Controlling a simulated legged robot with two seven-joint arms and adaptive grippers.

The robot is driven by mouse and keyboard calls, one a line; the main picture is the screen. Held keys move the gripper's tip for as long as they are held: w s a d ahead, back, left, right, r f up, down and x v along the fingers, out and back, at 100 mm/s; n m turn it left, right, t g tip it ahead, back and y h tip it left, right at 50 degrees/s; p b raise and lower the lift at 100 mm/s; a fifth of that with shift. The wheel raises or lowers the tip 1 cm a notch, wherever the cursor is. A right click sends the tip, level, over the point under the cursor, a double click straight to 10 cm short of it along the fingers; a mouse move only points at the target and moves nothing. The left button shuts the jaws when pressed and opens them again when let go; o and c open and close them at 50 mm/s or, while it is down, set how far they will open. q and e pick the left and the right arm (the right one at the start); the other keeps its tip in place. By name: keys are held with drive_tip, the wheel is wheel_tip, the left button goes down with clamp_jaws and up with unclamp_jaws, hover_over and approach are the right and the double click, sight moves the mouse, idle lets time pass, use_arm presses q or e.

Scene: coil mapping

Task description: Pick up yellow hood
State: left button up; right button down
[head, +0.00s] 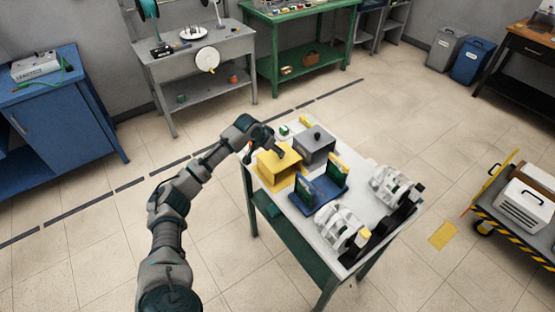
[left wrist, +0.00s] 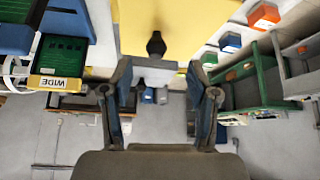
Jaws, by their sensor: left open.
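The yellow hood (head: 277,168) sits on the left part of the white-topped table. My left gripper (head: 263,150) is at its upper back-left side, with its fingers spread and nothing held. In the left wrist view, the yellow hood (left wrist: 178,18) fills the top centre, beyond the open fingers of the left gripper (left wrist: 160,82). A black knob (left wrist: 155,45) shows between the fingertips at the edge of the yellow; I cannot tell which hood it belongs to. My right gripper is not in view.
A grey box with a black knob (head: 314,146) stands right behind the yellow hood. A blue holder (head: 322,190) with green-and-yellow boxes is in front. Two grey coil-like machines (head: 342,228) (head: 392,186) fill the right side. A green bench (head: 300,50) stands at the back.

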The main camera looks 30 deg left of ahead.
sight(279, 160)
use_arm(q)
drive_tip(key=x, duration=0.6)
drive_tip(key=shift+w+d+f, duration=0.1)
drive_tip(key=shift+w+d, duration=0.15)
drive_tip(key=shift+w, duration=0.05)
clamp_jaws()
